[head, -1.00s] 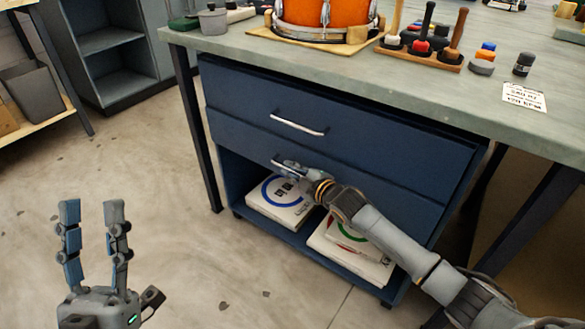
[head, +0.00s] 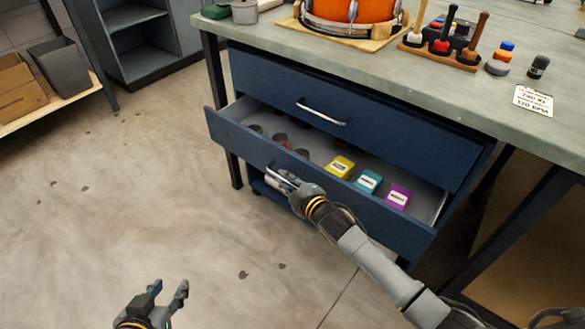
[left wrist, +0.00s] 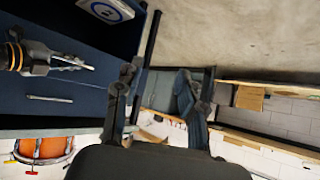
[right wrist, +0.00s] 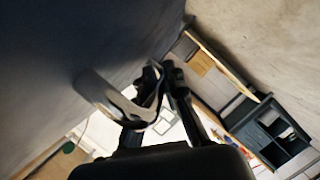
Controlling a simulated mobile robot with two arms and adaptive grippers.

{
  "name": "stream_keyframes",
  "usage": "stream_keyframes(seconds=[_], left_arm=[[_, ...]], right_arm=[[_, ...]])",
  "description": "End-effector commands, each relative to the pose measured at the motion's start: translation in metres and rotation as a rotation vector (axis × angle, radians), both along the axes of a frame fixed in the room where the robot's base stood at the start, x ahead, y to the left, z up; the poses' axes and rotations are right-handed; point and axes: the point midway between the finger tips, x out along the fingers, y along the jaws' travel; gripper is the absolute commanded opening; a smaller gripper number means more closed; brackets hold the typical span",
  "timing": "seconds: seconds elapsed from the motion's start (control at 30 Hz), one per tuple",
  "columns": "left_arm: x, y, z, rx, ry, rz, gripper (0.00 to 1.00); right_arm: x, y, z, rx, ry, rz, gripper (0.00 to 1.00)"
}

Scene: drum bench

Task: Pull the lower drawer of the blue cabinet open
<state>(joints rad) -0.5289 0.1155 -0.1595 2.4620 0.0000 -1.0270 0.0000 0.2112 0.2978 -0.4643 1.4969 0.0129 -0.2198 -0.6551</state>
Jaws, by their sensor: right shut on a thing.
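The blue cabinet stands under the workbench. Its upper drawer (head: 390,135) is shut, with a bar handle (head: 322,112). Its lower drawer (head: 375,217) is pulled out, and its inside shows in the head view. My right gripper (head: 280,179) is shut on the lower drawer's handle (right wrist: 100,97), which also shows in the right wrist view. The gripper hides much of the handle in the head view. My left gripper (head: 167,291) is open and empty, low over the floor and well apart from the cabinet.
In the drawer lie a yellow box (head: 341,166), a teal box (head: 368,181), a purple box (head: 398,196) and several dark round things. The bench top (head: 420,85) carries an orange drum (head: 350,10) and mallets. Floor (head: 120,210) left of the cabinet is clear.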

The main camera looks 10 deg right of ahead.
Motion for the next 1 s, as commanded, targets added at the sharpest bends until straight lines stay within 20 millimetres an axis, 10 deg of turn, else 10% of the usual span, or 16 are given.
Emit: stream_keyframes(seconds=[0.4,1.0], left_arm=[[-0.113,0.037,-0.043,0.123,0.585,0.045,0.4],[-0.111,0.036,-0.027,0.121,0.573,0.043,0.4]], right_arm=[[-0.044,0.055,0.0,0.004,0.007,0.0,0.0],[-0.099,0.125,-0.001,0.0,0.003,-0.001,0.0]])
